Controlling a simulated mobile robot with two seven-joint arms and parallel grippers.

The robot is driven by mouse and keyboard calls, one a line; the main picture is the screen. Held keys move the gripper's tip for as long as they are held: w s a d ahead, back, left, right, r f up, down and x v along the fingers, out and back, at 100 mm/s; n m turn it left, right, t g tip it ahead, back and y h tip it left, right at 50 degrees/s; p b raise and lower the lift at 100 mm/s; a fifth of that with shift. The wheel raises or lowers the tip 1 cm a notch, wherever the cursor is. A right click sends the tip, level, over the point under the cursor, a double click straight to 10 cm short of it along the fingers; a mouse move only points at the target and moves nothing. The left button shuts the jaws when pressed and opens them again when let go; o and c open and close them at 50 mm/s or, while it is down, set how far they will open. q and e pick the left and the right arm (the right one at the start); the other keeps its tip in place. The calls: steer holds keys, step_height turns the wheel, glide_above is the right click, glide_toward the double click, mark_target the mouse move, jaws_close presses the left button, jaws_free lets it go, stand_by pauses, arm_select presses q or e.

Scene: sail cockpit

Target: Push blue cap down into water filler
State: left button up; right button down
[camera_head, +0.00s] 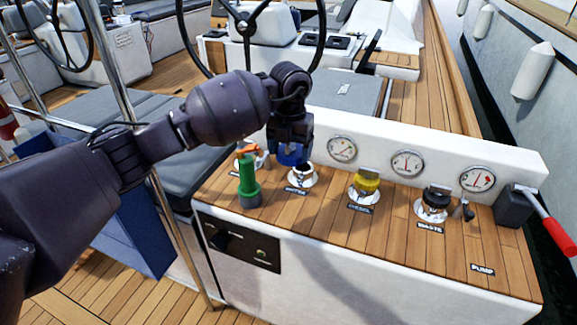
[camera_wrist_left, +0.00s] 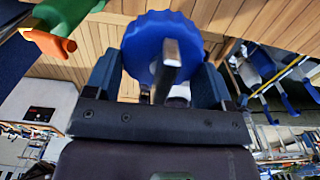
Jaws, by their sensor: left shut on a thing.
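The blue cap (camera_head: 292,157) is a round knob with a scalloped rim. In the left wrist view the cap (camera_wrist_left: 146,32) sits between my two finger pads, with a metal bar across its face. My left gripper (camera_head: 291,146) points down and is shut on the cap. The water filler (camera_head: 303,177) is an open chrome-and-white ring on the wooden console top, with a dark label in front of it. The cap is above and slightly left of the filler's opening, apparently apart from it. The cap's underside is hidden. My right gripper is not in view.
To the right are the yellow-capped filler (camera_head: 366,183) and the black-capped waste filler (camera_head: 434,202). A white panel with gauges (camera_head: 407,163) rises behind. A red lever (camera_head: 552,226) is at far right.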

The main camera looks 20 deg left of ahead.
arm_select(q)
step_height(320, 180, up, 2)
steer(key=shift+r, duration=0.45)
steer(key=shift+r+p, duration=0.7)
steer(key=shift+r, duration=0.45)
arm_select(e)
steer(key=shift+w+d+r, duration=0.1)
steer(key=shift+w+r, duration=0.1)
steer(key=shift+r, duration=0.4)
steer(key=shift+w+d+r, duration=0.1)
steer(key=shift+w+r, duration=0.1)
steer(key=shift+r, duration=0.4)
